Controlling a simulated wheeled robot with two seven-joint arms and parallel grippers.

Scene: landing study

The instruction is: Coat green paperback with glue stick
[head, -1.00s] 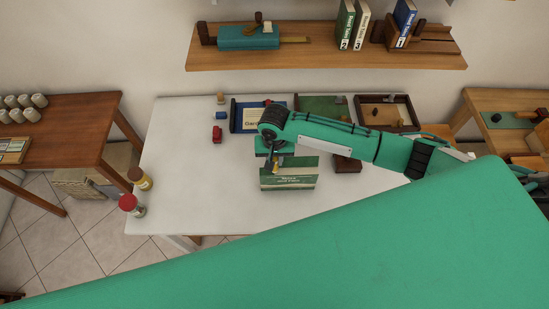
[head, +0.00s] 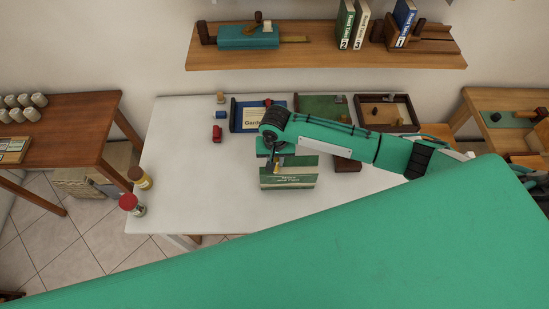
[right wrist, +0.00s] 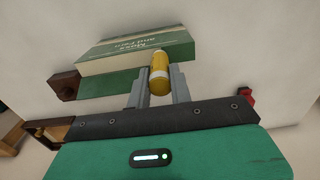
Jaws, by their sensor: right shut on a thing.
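The green paperback (head: 300,178) with a white title is on the white table, below my right gripper; it also fills the upper left of the right wrist view (right wrist: 120,58). My right gripper (head: 276,160) is shut on a yellow glue stick (right wrist: 160,78), which shows between the two grey fingers in the right wrist view. The stick's far end overlaps the book's edge in that view; I cannot tell whether it touches. The gripper hides part of the book in the head view. My left gripper is not in view.
A red object (head: 217,134) lies to the left. Two jars (head: 132,204) (head: 141,178) stand at the table's left edge. The table's left middle is clear.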

